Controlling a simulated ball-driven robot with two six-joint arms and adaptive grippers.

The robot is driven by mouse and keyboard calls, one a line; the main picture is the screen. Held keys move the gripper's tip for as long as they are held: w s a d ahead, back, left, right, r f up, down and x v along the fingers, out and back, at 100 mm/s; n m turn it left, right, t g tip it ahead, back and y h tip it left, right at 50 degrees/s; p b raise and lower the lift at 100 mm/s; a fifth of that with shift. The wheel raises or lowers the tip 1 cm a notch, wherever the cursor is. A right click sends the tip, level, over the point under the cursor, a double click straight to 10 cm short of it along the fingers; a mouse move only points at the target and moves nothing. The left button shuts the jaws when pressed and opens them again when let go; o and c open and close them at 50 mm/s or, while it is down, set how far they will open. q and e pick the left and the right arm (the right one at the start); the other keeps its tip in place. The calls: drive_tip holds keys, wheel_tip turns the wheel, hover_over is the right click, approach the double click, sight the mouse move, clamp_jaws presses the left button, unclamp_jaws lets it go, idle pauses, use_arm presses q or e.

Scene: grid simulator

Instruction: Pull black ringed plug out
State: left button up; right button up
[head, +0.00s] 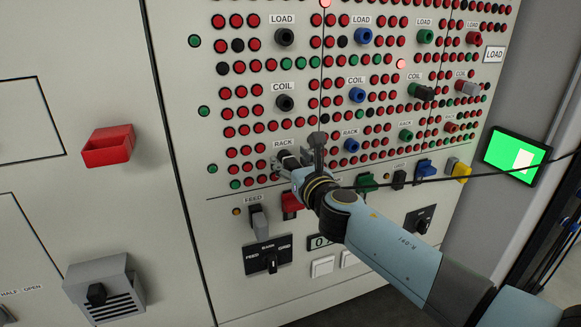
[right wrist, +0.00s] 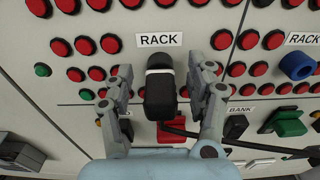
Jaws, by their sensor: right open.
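The black ringed plug (right wrist: 160,92) sits in the panel under the RACK label in the right wrist view. It is black with a white ring near its panel end. My right gripper (right wrist: 160,72) is open, with one finger on each side of the plug and visible gaps between. In the head view my right gripper (head: 300,161) is at the panel just below the left RACK label and hides most of the plug. My left gripper is not in view.
Red, green and black buttons surround the plug. A red part (right wrist: 172,132) sits just below it. A black cable (head: 470,176) runs right across the panel's front. Blue (head: 351,145) and green (head: 406,134) sockets lie to the right. A grey switch handle (head: 259,220) projects below.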

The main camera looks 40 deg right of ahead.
sight(294, 165)
drive_tip(key=c, duration=1.1)
drive_tip(key=shift+s, duration=0.1)
clamp_jaws()
drive_tip(key=shift+s, duration=0.1)
drive_tip(key=shift+v, duration=1.55)
drive_tip(key=s+r+p, duration=0.1)
drive_tip(key=s+p, duration=0.1)
drive_tip(key=s, duration=0.1)
drive_tip(key=shift+a+r, duration=0.35)
drive_tip(key=shift+r, duration=0.05)
